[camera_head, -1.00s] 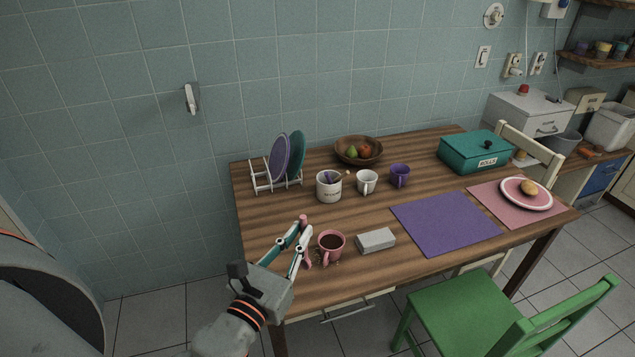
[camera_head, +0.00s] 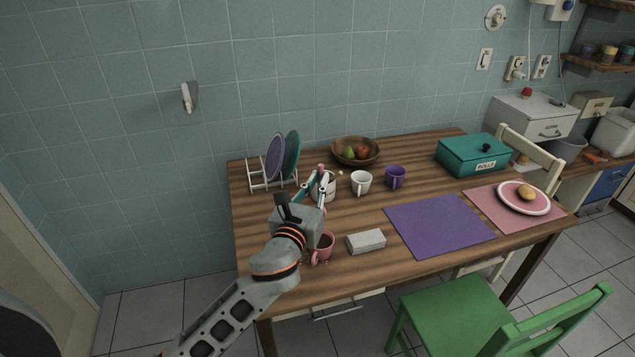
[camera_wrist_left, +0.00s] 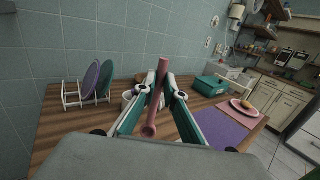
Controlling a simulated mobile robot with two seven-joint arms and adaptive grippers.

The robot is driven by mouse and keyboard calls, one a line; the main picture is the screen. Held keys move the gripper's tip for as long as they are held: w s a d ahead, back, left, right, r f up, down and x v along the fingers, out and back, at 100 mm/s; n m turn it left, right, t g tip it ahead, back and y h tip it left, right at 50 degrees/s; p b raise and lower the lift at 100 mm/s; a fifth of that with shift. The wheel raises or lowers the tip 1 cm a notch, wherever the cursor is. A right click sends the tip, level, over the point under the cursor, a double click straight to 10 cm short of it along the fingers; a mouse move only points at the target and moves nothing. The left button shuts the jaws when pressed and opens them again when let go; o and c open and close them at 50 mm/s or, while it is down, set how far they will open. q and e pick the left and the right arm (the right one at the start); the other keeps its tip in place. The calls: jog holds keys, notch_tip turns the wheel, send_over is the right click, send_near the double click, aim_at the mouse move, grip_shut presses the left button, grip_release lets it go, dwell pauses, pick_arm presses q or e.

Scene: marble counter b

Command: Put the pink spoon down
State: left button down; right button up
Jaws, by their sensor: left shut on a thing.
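My left gripper (camera_head: 314,192) is shut on the pink spoon (camera_wrist_left: 152,118) and holds it up above the table. In the left wrist view the spoon's pink handle runs between the fingertips (camera_wrist_left: 161,92), tilted and pointing toward the camera. In the head view only a small pink part of the spoon (camera_head: 321,168) shows above the fingers. A white utensil pot (camera_head: 331,189) stands directly behind the gripper, partly hidden by it. I cannot tell whether the spoon touches the pot. My right gripper is in neither view.
A pink mug (camera_head: 326,245) with dark contents stands below the gripper, beside a grey box (camera_head: 366,241). White (camera_head: 361,183) and purple (camera_head: 395,177) mugs stand right of the pot. A plate rack (camera_head: 257,183) is left; a fruit bowl (camera_head: 345,159) is behind. The purple mat (camera_head: 440,226) is bare.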

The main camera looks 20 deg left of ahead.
pick_arm(q)
notch_tip(320, 180, down, 14)
jog(key=b, duration=0.6)
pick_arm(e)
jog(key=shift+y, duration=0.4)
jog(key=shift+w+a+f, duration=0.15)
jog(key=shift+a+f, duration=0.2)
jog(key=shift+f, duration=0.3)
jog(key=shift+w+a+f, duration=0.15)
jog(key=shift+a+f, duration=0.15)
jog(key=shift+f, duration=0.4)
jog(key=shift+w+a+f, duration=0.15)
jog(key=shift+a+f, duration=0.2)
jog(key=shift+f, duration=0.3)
pick_arm(q)
jog(key=c, duration=2)
grip_release()
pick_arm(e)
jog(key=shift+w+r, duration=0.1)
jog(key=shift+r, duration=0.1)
